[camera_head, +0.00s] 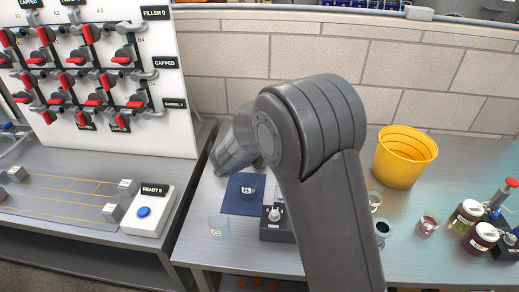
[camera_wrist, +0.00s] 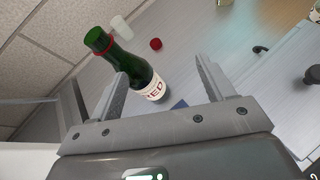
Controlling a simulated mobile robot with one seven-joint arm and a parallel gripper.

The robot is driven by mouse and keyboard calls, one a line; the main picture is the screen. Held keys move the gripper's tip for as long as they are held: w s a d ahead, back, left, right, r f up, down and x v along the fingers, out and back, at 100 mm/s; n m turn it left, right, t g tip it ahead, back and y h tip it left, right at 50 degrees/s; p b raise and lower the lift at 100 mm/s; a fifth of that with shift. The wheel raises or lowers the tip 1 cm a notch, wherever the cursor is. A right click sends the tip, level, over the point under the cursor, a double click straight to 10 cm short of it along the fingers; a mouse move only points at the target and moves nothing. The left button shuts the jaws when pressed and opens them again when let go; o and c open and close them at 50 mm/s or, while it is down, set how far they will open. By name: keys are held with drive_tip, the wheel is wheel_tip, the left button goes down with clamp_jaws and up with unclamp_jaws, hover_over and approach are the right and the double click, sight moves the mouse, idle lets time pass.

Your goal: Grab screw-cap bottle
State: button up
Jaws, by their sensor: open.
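A green bottle (camera_wrist: 128,62) with a red band near its top and a white label ending in "ED" shows in the wrist view, ahead of my gripper and left of centre. My gripper (camera_wrist: 162,69) is open, its two fingers spread, with nothing between the tips that I can see held. The bottle's lower part shows between the fingers, and its neck extends past the left finger. I cannot tell whether a finger touches it. A small red cap (camera_wrist: 155,43) lies on the bench beyond. In the head view my arm hides the bottle and fingertips.
A valve panel (camera_head: 100,110) and a blue-button box (camera_head: 146,212) are at left.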

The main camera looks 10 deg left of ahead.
drive_tip(key=w+a+f+n+t+y, duration=0.1)
drive_tip(key=a+f+n, duration=0.2)
drive_tip(key=a+f, duration=0.15)
drive_tip(key=x, duration=1)
drive_tip(key=shift+w+r, duration=0.15)
drive_tip(key=shift+w, duration=0.15)
drive_tip(key=c, duration=1.3)
drive_tip(key=shift+r, duration=0.25)
